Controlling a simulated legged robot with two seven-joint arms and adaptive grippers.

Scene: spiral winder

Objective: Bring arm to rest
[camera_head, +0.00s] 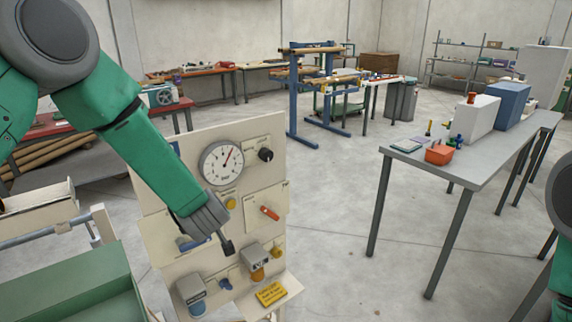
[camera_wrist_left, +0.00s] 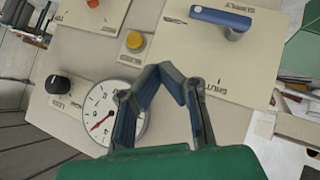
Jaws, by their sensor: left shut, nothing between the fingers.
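My left arm reaches down from the upper left in the head view. Its left gripper (camera_head: 228,248) is in front of the cream control panel (camera_head: 160,140), with no visible grip on any control. In the wrist view the left gripper (camera_wrist_left: 172,68) is shut and empty, its fingertips together over the panel face. The round gauge (camera_wrist_left: 101,113) is left of the fingers and the blue handle (camera_wrist_left: 222,19) is up and right of them. Of my right arm, only parts show at the right edge of the head view; its gripper is out of view.
The panel also carries a black knob (camera_head: 265,155), a red-orange handle (camera_head: 269,213), a yellow button (camera_head: 231,203) and valves low down. A green box (camera_head: 85,285) stands at lower left. A grey table (camera_head: 480,150) stands to the right, with open floor between.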

